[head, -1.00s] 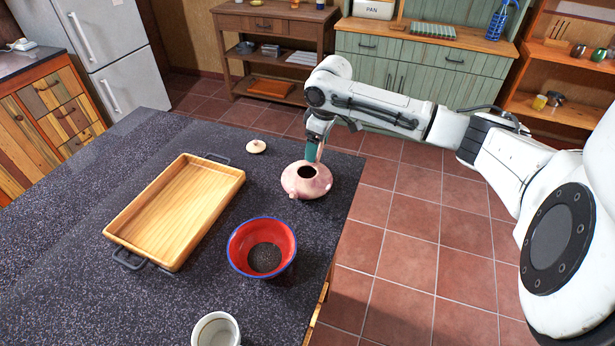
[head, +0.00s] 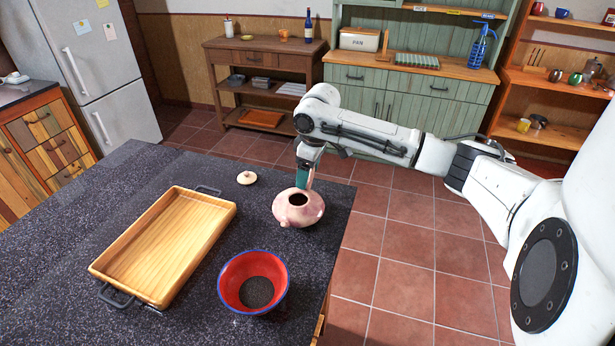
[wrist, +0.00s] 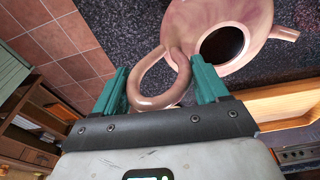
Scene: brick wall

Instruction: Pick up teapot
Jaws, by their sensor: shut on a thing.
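The pink teapot (head: 298,211) is upright at the right edge of the dark speckled counter, its top opening uncovered. I cannot tell whether its base is touching the counter or slightly above it. My gripper (head: 304,183) is at the teapot's far side, with its green fingers pointing down. In the wrist view, the teapot's looped handle (wrist: 146,98) passes between the two green fingers, and my gripper is shut on it. The teapot body (wrist: 205,14) and its dark opening show beyond the fingers. A small cream lid (head: 247,178) lies apart on the counter, left of the teapot.
A wooden tray (head: 165,245) with dark handles lies on the counter at left. A red bowl with a blue rim (head: 226,286) stands nearer than the teapot. Tiled floor (head: 400,245) is open to the right. Cabinets (head: 410,100) and shelves stand at the back.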

